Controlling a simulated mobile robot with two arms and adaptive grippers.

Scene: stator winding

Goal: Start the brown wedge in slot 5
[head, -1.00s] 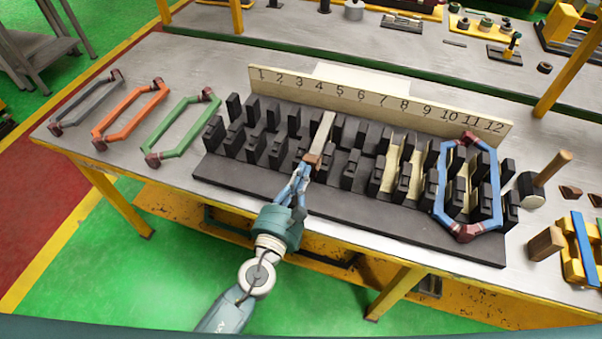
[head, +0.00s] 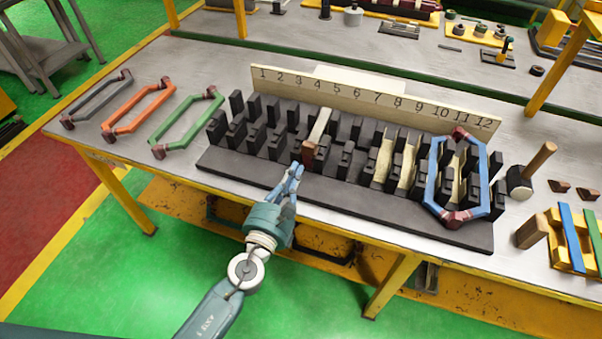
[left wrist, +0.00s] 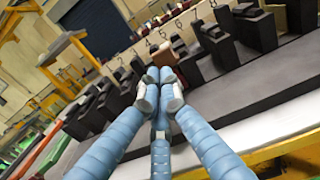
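The brown wedge (head: 309,152) is at the near end of the pale strip (head: 320,124) that lies in the slot lined up with number 5 on the board. How deep it sits in the slot I cannot tell. My left gripper (head: 297,168) is just in front of the wedge, toward the table's near edge, and appears apart from it. In the left wrist view its fingers (left wrist: 160,82) meet at the tips with nothing seen between them. My right gripper is not in view.
The black slotted block (head: 350,195) has a numbered board (head: 375,98) behind it. A blue coil (head: 431,185) stands over its right slots. Grey, orange and green coils (head: 188,122) lie at left. A mallet (head: 530,172) and a yellow rack (head: 571,252) are at right.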

